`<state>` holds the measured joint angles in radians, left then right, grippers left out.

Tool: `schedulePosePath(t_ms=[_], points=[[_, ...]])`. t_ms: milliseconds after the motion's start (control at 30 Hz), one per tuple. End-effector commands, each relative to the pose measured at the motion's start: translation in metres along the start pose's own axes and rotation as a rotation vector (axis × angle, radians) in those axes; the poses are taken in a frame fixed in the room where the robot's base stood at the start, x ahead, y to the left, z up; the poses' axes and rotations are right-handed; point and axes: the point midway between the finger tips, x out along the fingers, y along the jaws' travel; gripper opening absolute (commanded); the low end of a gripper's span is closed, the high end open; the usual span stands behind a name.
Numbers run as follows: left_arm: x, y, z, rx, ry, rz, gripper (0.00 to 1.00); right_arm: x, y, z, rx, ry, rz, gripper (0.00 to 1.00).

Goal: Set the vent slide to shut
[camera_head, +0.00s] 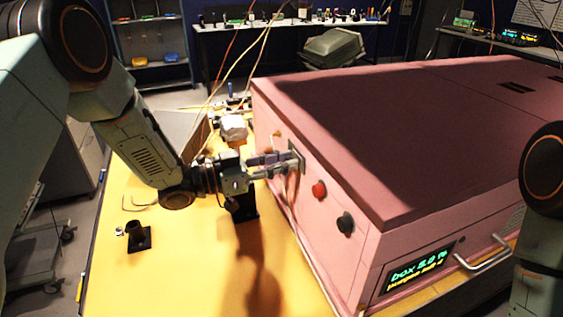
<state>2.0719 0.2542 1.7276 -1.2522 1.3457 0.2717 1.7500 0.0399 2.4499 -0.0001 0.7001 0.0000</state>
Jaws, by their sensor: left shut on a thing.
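The vent slide (298,155) is a small grey metal plate on the left face of a pink box (330,232). My left gripper (289,165) comes in from the left and is shut on the vent slide, its fingers level and pointing at the box. The fingers cover part of the slide, so its exact setting cannot be told. My right gripper is out of view; only part of my right arm shows at the right edge.
A red button (319,189) and a black knob (345,222) sit right of the slide. A lit display (420,267) and a metal handle (484,255) are on the front face. A black stand (138,236) is on the yellow table (185,275), whose near left part is mostly clear.

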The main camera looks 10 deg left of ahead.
Motion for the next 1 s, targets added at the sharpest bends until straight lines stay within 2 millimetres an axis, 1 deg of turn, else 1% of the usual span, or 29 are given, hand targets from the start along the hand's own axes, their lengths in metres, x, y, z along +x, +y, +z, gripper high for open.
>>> schedulePosePath(t_ms=[400, 467, 700, 800, 1000], points=[[0.0, -0.001, 0.001, 0.001, -0.001, 0.001, 0.0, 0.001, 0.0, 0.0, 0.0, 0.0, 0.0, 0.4], [0.0, -0.005, 0.001, 0.002, 0.0, 0.001, 0.0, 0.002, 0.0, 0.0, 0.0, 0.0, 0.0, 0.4], [0.001, -0.033, 0.001, 0.003, 0.0, 0.0, 0.0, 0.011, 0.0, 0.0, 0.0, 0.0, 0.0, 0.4], [0.0, -0.037, 0.001, 0.001, -0.001, 0.0, 0.0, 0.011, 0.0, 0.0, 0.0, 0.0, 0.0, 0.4], [0.0, -0.038, 0.0, 0.001, 0.0, -0.002, 0.0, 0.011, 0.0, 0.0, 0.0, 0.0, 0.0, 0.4]])
